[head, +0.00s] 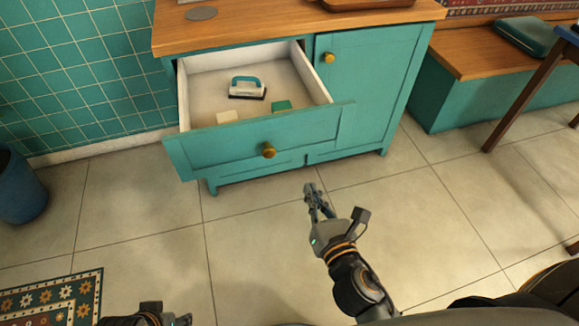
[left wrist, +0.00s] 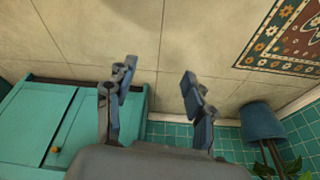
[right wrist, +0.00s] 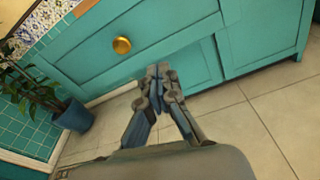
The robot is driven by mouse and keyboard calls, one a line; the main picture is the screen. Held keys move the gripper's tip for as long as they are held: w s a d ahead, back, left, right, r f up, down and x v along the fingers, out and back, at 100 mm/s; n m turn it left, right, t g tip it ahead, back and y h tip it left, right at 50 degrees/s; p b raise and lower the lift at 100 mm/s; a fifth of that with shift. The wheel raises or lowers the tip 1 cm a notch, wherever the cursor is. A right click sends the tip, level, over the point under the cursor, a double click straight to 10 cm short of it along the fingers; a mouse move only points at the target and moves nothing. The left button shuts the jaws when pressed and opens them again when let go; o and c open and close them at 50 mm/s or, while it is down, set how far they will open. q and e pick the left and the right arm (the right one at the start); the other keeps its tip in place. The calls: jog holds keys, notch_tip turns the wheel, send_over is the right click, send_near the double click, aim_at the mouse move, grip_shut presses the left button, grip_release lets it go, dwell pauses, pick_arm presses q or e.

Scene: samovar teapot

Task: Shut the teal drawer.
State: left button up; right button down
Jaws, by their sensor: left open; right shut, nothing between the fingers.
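The teal drawer (head: 225,145) is pulled far out of the teal cabinet (head: 370,85). Its front has a round brass knob (head: 268,150), which also shows in the right wrist view (right wrist: 121,45). Inside lie a brush-like tool with a teal handle (head: 247,90), a pale block (head: 227,116) and a teal block (head: 281,105). My right gripper (head: 312,190) is shut and empty, in front of and below the drawer front, right of the knob; I cannot tell whether it touches anything.
The cabinet door with its knob (head: 328,57) is shut, right of the drawer. A wooden-topped bench (head: 470,60) stands at right beside a stool or table leg (head: 530,85). A blue pot (head: 20,190) and a patterned rug (head: 50,295) are at left. Tiled floor before the cabinet is clear.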

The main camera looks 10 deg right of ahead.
notch_tip(320, 180, up, 3)
jog(key=s+n+t, duration=0.1)
jog(key=n, duration=0.1)
jog(key=b, duration=0.1)
send_near(292, 130)
jog(key=w, duration=0.6)
jog(key=shift+w+a+f, duration=0.2)
jog(key=shift+w+a, duration=0.05)
jog(key=shift+w, duration=0.15)
pick_arm(q)
jog(key=shift+s+a+r, duration=0.3)
jog(key=shift+s+r, duration=0.4)
jog(key=shift+r, duration=0.2)
pick_arm(e)
jog(key=shift+w, duration=0.1)
jog(key=shift+w, duration=0.15)
